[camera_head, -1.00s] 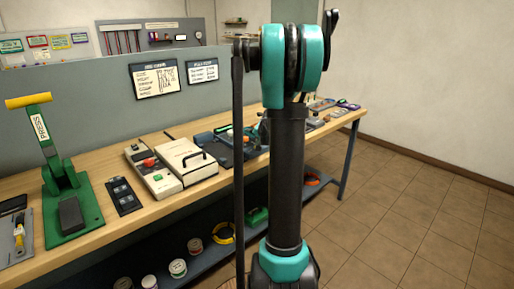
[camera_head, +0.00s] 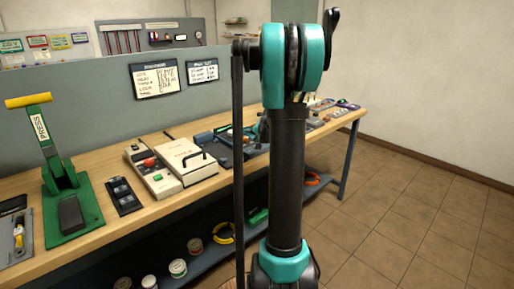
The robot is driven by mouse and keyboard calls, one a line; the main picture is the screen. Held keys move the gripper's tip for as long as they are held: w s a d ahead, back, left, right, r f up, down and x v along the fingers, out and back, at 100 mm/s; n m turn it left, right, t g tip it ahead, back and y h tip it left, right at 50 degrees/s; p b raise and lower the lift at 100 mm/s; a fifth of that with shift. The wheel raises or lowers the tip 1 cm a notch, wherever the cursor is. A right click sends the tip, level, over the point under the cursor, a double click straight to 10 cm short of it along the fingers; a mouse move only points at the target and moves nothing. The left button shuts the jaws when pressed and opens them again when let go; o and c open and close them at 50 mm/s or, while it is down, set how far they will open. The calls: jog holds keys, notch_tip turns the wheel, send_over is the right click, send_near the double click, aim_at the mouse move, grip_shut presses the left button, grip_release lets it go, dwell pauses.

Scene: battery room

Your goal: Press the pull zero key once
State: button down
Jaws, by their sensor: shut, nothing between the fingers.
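I cannot make out a key marked pull zero; any such lettering is too small to read. A blue-grey device (camera_head: 222,146) with teal parts lies on the bench, partly hidden behind my arm. A beige box with a black handle (camera_head: 187,163) stands left of it. Next to that is a narrow beige unit (camera_head: 152,172) with a red knob or button (camera_head: 149,162) and a green button (camera_head: 158,178). My upright teal and black arm fills the middle of the view.
A green press with a yellow handle (camera_head: 28,101) stands on the left of the wooden bench (camera_head: 113,165). A dark switch panel (camera_head: 123,195) lies beside it. Two written cards (camera_head: 155,78) hang behind. The lower shelf holds spools and coils. The tiled floor (camera_head: 410,215) at right is clear.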

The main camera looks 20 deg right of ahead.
jog(key=shift+r, duration=0.3)
jog(key=shift+r, duration=2.55)
jog(key=s+a+f+n+g, duration=0.1)
jog(key=s+a+f+n, duration=0.2)
jog(key=s, duration=0.9)
jog(key=s+a+f+n+g, duration=0.2)
jog(key=s+a+f, duration=0.5)
jog(key=s+a, duration=0.4)
jog(key=s+a+f+n+g, duration=0.2)
jog(key=s+a+f+n, duration=0.2)
jog(key=s, duration=1)
notch_tip(320, 180, down, 2)
jog(key=a, duration=0.3)
jog(key=shift+s+n+y, duration=0.15)
jog(key=shift+n+y, duration=0.15)
jog(key=shift+n, duration=0.1)
jog(key=shift+f, duration=0.1)
